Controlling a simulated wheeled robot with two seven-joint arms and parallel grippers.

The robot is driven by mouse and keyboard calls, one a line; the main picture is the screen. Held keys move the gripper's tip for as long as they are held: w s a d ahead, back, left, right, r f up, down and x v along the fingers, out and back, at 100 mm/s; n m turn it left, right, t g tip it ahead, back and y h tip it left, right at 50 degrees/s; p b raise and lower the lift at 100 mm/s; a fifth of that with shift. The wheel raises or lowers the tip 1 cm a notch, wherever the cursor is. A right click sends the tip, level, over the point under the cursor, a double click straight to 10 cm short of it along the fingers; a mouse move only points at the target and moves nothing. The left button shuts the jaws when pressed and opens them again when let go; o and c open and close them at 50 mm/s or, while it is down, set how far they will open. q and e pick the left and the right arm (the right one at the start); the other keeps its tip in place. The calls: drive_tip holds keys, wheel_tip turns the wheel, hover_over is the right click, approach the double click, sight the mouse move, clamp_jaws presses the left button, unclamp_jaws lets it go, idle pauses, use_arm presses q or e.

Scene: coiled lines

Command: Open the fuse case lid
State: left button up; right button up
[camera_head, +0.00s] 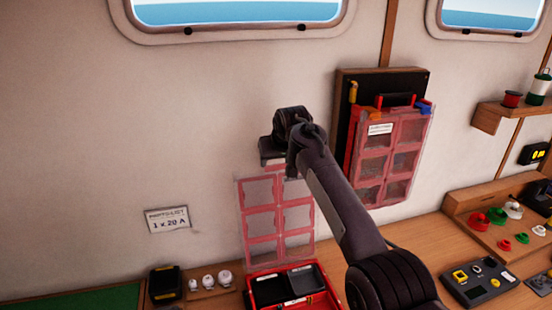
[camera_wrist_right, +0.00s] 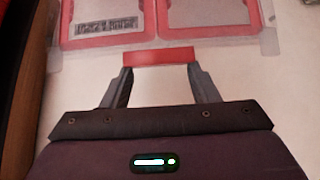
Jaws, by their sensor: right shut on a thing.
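The fuse case (camera_head: 256,296) is a red box with dark compartments on the bench at the bottom of the head view. Its clear lid with red-framed panes (camera_head: 276,217) stands roughly upright above it, near the wall. My right gripper (camera_head: 274,160) is at the top edge of the lid. In the right wrist view, the fingers are shut on a red tab (camera_wrist_right: 160,57), with red-framed panes (camera_wrist_right: 210,38) and a small label beyond it. My arm hides part of the lid's right side and of the case. My left gripper is not in view.
A second red case with a clear lid (camera_head: 391,160) hangs on a dark board to the right. A "1 x 20 A" card (camera_head: 168,219) is on the wall. Small white items (camera_head: 208,282) and a black box (camera_head: 164,283) stand left of the case. Coloured parts lie at the right.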

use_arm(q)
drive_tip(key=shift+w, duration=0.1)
use_arm(e)
drive_tip(key=shift+s, duration=0.1)
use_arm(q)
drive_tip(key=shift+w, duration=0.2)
use_arm(e)
drive_tip(key=o, duration=1.4)
drive_tip(key=shift+d, duration=0.1)
drive_tip(key=shift+s+r+b, duration=0.25)
drive_tip(key=shift+r+b, duration=0.1)
drive_tip(key=shift+b, duration=0.1)
use_arm(q)
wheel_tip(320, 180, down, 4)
drive_tip(key=b, duration=0.3)
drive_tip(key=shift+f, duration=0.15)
use_arm(e)
drive_tip(key=v, duration=0.7)
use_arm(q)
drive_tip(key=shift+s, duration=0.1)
